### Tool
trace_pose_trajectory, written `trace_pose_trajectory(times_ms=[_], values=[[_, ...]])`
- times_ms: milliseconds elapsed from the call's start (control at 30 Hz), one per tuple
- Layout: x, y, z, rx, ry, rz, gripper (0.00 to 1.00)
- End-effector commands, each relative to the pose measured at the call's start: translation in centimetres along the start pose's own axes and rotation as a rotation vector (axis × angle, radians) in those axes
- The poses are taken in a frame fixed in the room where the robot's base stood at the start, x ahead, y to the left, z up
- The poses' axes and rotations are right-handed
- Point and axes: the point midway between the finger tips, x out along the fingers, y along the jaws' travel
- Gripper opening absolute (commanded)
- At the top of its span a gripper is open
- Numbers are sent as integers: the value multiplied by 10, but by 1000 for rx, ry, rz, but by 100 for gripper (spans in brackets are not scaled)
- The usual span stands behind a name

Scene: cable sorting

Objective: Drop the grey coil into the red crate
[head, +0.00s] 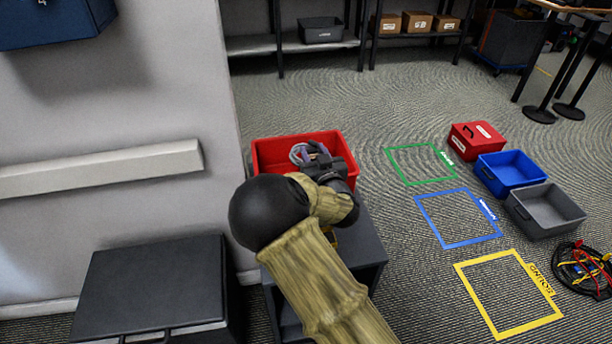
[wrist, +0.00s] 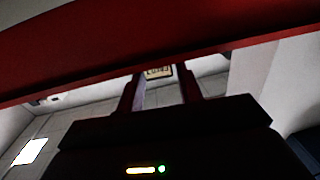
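The red crate (head: 345,140) sits on a dark stand below my arm, beside the grey wall. My gripper (head: 318,150) is at the crate's opening, tilted across its inside. The grey coil (head: 299,152) shows as a pale grey-purple ring at the gripper's left side, within the crate's outline; the gripper hides part of it. In the wrist view, my gripper (wrist: 160,92) has its two fingers apart, with a clear gap between them. A thin lilac strip lies along the left finger; I cannot tell whether it is the coil. A red band crosses the top of that view.
On the floor at right are a red box (head: 477,141), a blue crate (head: 510,172), a grey crate (head: 545,210) and tangled cables (head: 584,270). Green, blue and yellow outlines mark the floor. A dark cabinet (head: 150,285) stands at lower left.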

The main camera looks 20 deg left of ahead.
Motion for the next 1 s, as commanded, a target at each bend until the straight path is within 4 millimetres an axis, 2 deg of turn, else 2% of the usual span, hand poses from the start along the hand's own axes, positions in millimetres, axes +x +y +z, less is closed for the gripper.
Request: trace_pose_trajectory(times_ms=[33,100,467,567,900,1000], values=[[0,0,0,0,1,0,46],[0,0,0,0,0,0,54],[0,0,-6,0,0,0,54],[0,0,-17,2,2,0,54],[1,1,-79,3,3,0,54],[1,0,-92,2,2,0,54]])
